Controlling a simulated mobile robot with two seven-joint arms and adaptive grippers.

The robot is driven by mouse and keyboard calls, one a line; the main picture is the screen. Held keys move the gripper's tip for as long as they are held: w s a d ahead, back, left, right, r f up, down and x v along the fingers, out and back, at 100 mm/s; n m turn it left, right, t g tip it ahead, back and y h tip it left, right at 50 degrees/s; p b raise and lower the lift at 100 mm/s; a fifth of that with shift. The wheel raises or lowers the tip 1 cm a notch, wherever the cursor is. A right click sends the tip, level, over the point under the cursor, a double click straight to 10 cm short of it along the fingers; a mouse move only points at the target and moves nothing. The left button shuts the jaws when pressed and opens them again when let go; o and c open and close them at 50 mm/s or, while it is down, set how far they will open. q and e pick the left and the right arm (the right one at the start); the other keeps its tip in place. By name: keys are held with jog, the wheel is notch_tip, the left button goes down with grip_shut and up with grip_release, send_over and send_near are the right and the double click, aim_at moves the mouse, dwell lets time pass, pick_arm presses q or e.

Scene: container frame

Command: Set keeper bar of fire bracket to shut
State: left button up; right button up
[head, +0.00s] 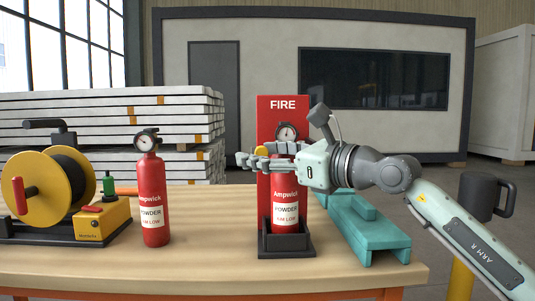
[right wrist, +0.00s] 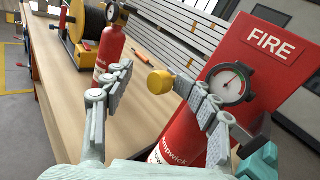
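The fire bracket (head: 265,115) has a red back board marked FIRE and a black foot on the table. A red extinguisher (head: 284,205) with a round gauge stands upright in it. A yellow knob (right wrist: 160,82), which seems to be the keeper bar's end, shows in front of the extinguisher's neck; it also shows in the head view (head: 261,151). The bar itself is mostly hidden by fingers. My right gripper (head: 250,157) reaches in from the right across the neck. In the right wrist view its fingers (right wrist: 155,76) are apart, with the knob between them. My left gripper is out of view.
A second extinguisher (head: 152,195) stands free left of the bracket. A yellow reel (head: 33,190) is at the far left. A teal metal piece (head: 372,235) lies right of the bracket, below my right arm. The table front (head: 210,265) is clear.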

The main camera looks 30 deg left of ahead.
jog(key=shift+s+a, duration=0.25)
jog(key=shift+s, duration=0.2)
jog(key=v, duration=1.2)
jog(key=shift+w+d, duration=0.3)
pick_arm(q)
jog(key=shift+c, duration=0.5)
